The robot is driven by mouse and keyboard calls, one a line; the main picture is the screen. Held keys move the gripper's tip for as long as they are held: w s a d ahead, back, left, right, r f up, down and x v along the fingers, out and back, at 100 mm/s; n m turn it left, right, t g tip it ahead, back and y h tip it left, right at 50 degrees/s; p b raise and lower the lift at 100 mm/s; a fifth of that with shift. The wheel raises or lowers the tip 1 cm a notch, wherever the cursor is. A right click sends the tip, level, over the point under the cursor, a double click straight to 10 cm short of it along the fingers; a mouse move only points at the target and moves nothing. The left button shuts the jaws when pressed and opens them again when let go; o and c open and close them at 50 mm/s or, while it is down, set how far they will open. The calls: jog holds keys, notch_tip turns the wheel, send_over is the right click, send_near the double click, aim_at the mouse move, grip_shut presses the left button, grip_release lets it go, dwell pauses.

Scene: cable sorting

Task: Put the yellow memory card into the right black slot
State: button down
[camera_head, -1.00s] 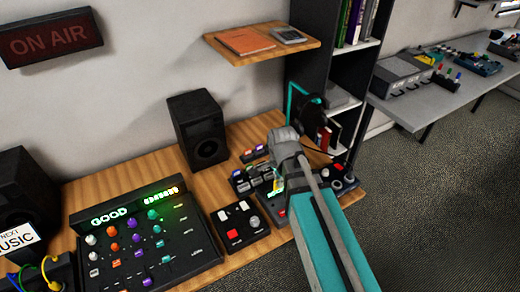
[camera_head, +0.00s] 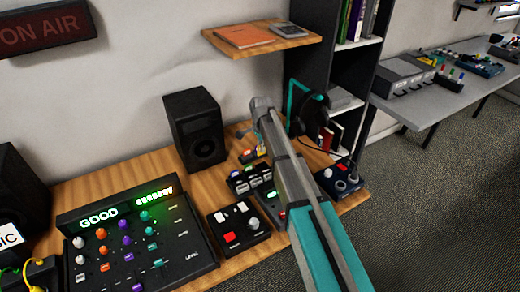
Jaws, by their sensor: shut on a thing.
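My gripper (camera_head: 258,140) hangs below the end of my arm, above the back of the desk. It is shut on the yellow memory card (camera_head: 260,144), of which only a small yellow bit shows beside the fingers. A black slotted holder (camera_head: 250,180) with several small cards stands just in front of and below the gripper. My arm hides part of its right side, and I cannot make out the right black slot. An orange-topped card piece (camera_head: 248,156) lies behind the holder, close to the gripper.
A black speaker (camera_head: 196,130) stands left of the gripper. A button box (camera_head: 238,228) and a big mixer (camera_head: 140,240) lie in front. A knob box (camera_head: 338,180) is to the right, near headphones (camera_head: 312,108). A wooden shelf (camera_head: 262,48) hangs above.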

jog(key=shift+f, duration=0.15)
dwell(0.3)
jog(key=shift+f+b, duration=2.25)
jog(key=shift+b, duration=0.15)
jog(key=shift+f+b, duration=1.45)
jog(key=shift+b, duration=0.05)
dwell(1.6)
dwell(0.4)
jog(key=c, duration=0.7)
grip_release()
jog(key=shift+o, duration=0.2)
jog(key=o, duration=0.5)
jog(key=shift+w, duration=0.1)
